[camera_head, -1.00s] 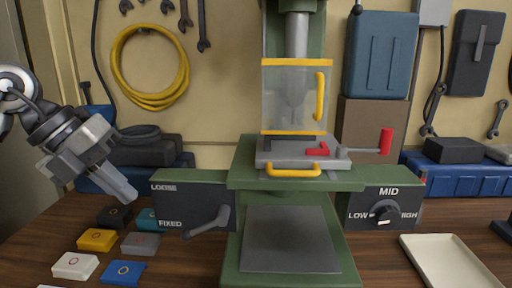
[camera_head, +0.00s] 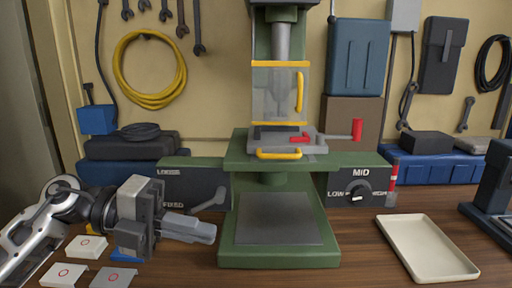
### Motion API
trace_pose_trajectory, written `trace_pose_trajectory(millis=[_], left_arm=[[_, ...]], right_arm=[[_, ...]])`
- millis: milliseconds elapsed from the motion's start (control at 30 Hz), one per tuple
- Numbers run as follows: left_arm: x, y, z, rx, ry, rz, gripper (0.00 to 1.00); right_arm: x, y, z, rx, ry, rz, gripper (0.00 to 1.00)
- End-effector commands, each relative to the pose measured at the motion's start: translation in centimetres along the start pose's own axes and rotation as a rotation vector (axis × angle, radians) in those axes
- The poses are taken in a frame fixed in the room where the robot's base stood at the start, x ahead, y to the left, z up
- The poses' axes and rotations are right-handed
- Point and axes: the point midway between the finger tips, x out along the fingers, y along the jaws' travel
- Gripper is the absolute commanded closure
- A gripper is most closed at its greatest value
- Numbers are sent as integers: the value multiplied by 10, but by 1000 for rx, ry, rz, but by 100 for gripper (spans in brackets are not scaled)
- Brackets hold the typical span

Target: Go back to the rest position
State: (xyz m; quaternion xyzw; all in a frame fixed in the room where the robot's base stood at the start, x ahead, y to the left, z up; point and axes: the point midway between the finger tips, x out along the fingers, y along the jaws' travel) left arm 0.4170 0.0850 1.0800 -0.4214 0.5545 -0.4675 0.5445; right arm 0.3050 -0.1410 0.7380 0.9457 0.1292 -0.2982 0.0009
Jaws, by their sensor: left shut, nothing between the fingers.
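My left gripper (camera_head: 190,227) is at the lower left, low over the bench, with its fingers pointing right. Its fingers are together with nothing between them. It stands to the left of the green drill press (camera_head: 228,250), in front of the press's LOOSE/FIXED panel (camera_head: 178,190), and covers part of it. I cannot tell whether it touches anything. My right gripper is not in view.
Socket boxes lie at the lower left: a white one (camera_head: 86,247), another white one (camera_head: 64,275), a grey one (camera_head: 114,279) and a mostly hidden blue one (camera_head: 124,257). A cream tray (camera_head: 401,238) lies at right. A dark device (camera_head: 492,200) stands at the right edge.

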Motion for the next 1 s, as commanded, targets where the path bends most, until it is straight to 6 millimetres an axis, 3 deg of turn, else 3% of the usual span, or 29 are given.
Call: trace_pose_trajectory(millis=[100, 233, 333, 400, 467, 600, 700, 833, 1000], left_arm=[[24, -2, -5, -135, -45, -322, 100], [23, 13, 8, -395, -236, -698, 100], [11, 56, 21, -661, -458, -903, 100], [3, 104, 22, -876, -634, -991, 100], [-2, 150, 14, -1062, -783, -1024, 100], [1, 244, -28, -1443, -1051, -995, 100], [8, 292, -66, -1659, -1178, -929, 100], [18, 327, -106, -1847, -1268, -848, 100], [24, 342, -128, -1942, -1305, -799, 100]], right_arm=[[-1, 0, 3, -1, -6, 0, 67], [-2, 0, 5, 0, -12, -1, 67], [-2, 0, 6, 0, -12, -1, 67], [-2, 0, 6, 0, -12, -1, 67], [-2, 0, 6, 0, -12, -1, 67], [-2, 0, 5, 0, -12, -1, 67], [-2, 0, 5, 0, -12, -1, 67], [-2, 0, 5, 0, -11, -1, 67], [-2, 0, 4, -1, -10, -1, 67]])
